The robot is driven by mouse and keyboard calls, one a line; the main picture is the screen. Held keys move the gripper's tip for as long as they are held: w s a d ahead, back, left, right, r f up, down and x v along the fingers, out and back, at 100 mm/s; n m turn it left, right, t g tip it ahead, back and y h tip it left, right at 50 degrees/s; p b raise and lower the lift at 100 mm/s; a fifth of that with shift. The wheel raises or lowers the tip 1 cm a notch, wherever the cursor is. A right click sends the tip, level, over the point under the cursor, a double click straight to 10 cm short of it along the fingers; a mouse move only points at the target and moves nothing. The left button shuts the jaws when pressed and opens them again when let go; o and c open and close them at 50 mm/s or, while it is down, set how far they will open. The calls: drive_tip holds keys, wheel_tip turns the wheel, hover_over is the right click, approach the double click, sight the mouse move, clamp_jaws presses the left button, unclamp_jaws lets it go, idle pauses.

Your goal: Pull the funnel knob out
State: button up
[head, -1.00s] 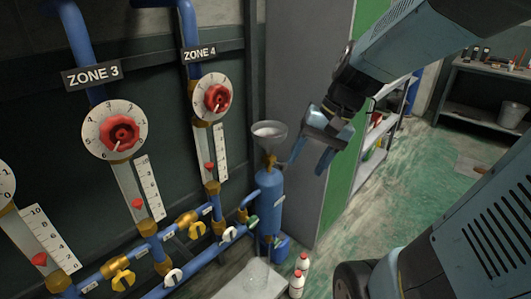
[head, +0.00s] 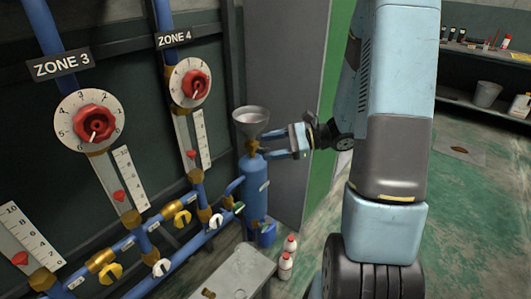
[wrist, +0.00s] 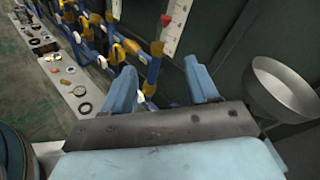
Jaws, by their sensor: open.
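The grey funnel (head: 251,116) sits on top of the upright blue cylinder (head: 254,192). A brass fitting (head: 252,147) joins them; the knob itself is too small to make out clearly. My gripper (head: 263,144) is open, its two blue fingers pointing left at the height of the brass fitting, just below the funnel bowl. I cannot tell whether the fingers touch the fitting. In the wrist view my gripper (wrist: 159,66) shows open fingers with nothing seen held between them. The funnel (wrist: 290,85) is at the right there, and the knob is not visible.
Blue pipes with yellow and white valves (head: 182,218) run along the wall at left. A Zone 4 dial (head: 190,82) hangs left of the funnel. Red-capped bottles (head: 287,258) stand on the floor, beside a low grey bench (head: 250,265). Green floor is open at right.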

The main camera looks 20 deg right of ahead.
drive_tip(key=w+d+f+m+t, duration=0.5)
drive_tip(key=d+f+m+t, duration=0.1)
drive_tip(key=f+m, duration=0.15)
drive_tip(key=m+t+h, duration=0.4)
drive_tip(key=m+t, duration=0.1)
approach(267, 151)
drive_tip(key=x, duration=0.7)
drive_tip(key=f+x, duration=0.1)
drive_tip(key=x, duration=0.2)
drive_tip(key=shift+w+d, duration=0.1)
drive_tip(key=shift+w, duration=0.4)
clamp_jaws()
